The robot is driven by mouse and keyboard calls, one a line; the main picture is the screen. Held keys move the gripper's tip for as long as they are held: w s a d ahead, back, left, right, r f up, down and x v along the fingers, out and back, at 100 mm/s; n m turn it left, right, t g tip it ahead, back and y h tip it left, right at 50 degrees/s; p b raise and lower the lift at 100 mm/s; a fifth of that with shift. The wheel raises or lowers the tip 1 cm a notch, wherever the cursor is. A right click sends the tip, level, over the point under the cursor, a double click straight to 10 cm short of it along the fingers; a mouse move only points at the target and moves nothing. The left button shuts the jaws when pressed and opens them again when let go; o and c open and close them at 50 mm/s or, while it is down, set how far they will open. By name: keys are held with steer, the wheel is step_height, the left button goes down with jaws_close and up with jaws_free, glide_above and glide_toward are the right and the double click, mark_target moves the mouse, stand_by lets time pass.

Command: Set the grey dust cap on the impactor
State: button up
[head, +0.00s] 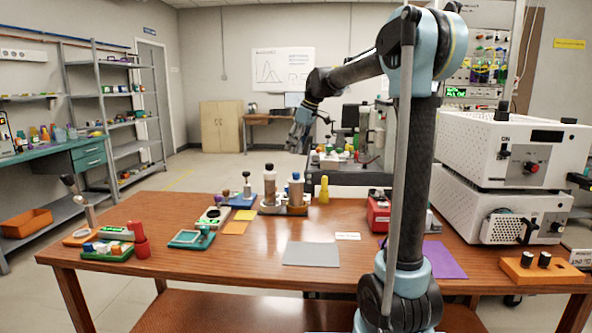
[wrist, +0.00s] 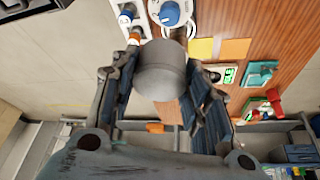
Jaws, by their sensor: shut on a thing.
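My gripper (wrist: 163,75) is shut on a smooth grey rounded piece, the grey dust cap (wrist: 160,68), held between its two fingers. I cannot tell for sure which thing is the impactor. The cap hides part of a pale round thing behind it in the wrist view.
A yellow bottle (head: 324,190) stands right of the cylinders. Flat mats, a small white instrument (head: 213,216) and a teal tray (head: 190,239) lie to the left. A grey mat (head: 311,254) lies bare at the front middle. A red box (head: 379,212) stands near my arm.

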mark_target(301, 150)
steer(key=shift+f, duration=4.05)
steer(key=shift+f, duration=0.6)
steer(key=o, duration=0.9)
steer(key=shift+r, duration=0.55)
steer(key=v, duration=1.2)
steer(key=shift+s+r, duration=0.1)
